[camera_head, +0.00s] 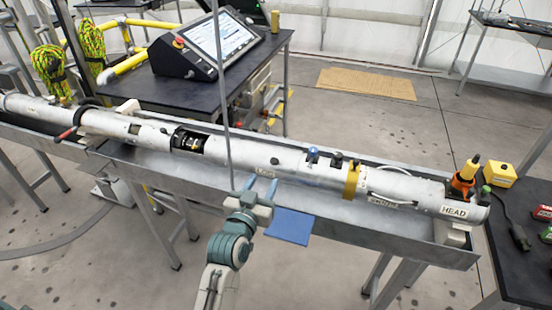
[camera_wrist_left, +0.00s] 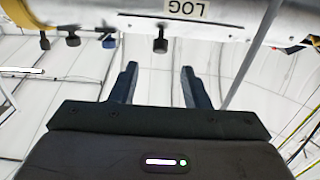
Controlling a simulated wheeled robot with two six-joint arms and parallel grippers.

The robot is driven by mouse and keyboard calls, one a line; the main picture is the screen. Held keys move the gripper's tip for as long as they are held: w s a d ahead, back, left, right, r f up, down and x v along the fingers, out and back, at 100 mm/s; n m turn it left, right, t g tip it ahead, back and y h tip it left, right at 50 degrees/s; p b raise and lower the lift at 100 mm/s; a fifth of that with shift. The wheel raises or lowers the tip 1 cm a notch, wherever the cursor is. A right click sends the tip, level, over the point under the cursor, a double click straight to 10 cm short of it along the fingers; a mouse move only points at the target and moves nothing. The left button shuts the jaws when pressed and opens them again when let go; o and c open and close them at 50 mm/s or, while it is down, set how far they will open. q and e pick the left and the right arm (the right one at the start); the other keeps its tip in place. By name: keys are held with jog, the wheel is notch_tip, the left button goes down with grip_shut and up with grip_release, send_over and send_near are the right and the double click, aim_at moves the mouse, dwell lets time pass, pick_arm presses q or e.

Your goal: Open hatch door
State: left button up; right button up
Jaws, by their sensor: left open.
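A long white metal tube (camera_head: 240,152) lies across the picture on a grey trough. Part of its surface carries a LOG label (camera_wrist_left: 187,8), upside down in the left wrist view, with a small black knob (camera_wrist_left: 160,43) beside it. That knob also shows on the tube in the head view. I cannot make out the hatch door's edges. My left gripper (camera_head: 262,184) is open and empty at the tube's near side. In the left wrist view its fingertips (camera_wrist_left: 159,68) point toward the knob, which lies beyond them, roughly midway between. My right gripper is not in view.
The trough's near wall (camera_head: 350,232) runs below the tube. Several knobs (camera_head: 312,153) and a gold band (camera_head: 352,181) sit to the right. An opening with dark parts (camera_head: 190,141) is to the left. A blue plate (camera_head: 290,226) is beside my wrist. A thin grey pole (camera_head: 222,90) crosses in front.

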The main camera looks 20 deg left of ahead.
aim_at(273, 163)
pick_arm(q)
jog(key=w+p, duration=0.3)
jog(key=w, duration=0.6)
jog(key=shift+w+d+r, duration=0.1)
jog(key=shift+w, duration=0.3)
grip_shut()
